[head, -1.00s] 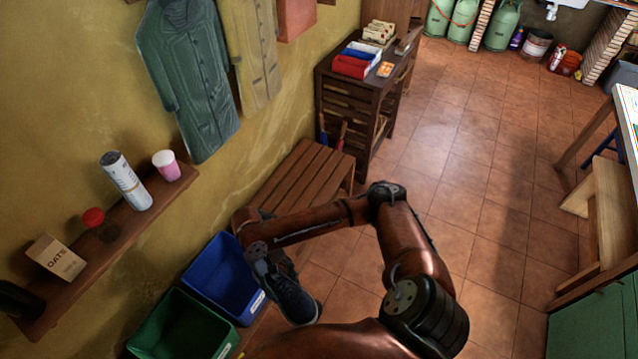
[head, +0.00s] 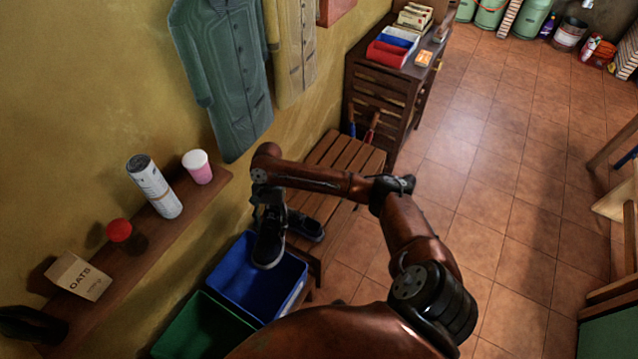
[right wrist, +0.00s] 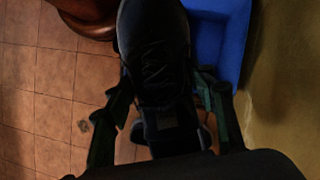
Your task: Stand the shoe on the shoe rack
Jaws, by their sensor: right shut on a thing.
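A dark shoe (head: 268,248) hangs toe down from my right gripper (head: 269,212), above the blue bin's back edge in the head view. In the right wrist view the shoe (right wrist: 155,55) lies between the two fingers of the gripper (right wrist: 165,110), which is shut on it. The wooden slatted shoe rack (head: 340,158) stands by the wall, partly hidden behind my right arm. A second dark shoe (head: 306,226) rests at the rack's near end, right of the held one.
A blue bin (head: 232,278) and a green bin (head: 190,325) stand before the rack. Coats hang above. A dark cabinet (head: 385,95) stands behind the rack.

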